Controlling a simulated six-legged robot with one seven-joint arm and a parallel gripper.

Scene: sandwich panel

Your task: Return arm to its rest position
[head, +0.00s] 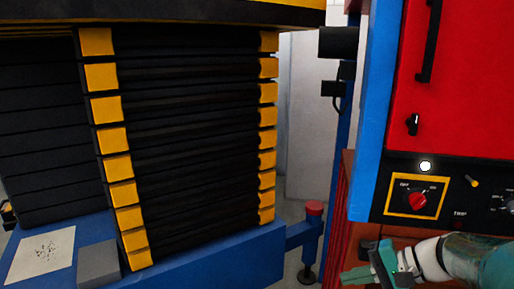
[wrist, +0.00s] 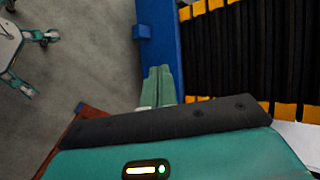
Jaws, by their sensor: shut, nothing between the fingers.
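My gripper (head: 358,276) is at the bottom right of the head view, below the control panel (head: 447,194). Its green fingers also show in the wrist view (wrist: 158,86), shut together with nothing between them. The panel is black, with a yellow-framed red rotary switch (head: 418,201), a lit white lamp (head: 425,166) and a yellow-tipped toggle (head: 471,181). The gripper is apart from the switch. Most of my arm is outside the head view.
A red cabinet door (head: 460,80) with black handle stands above the panel, beside a blue post (head: 374,110). A black bellows stack with yellow corner blocks (head: 108,108) sits on a blue base (head: 200,262) at left. Grey floor (wrist: 85,60) is open in the wrist view.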

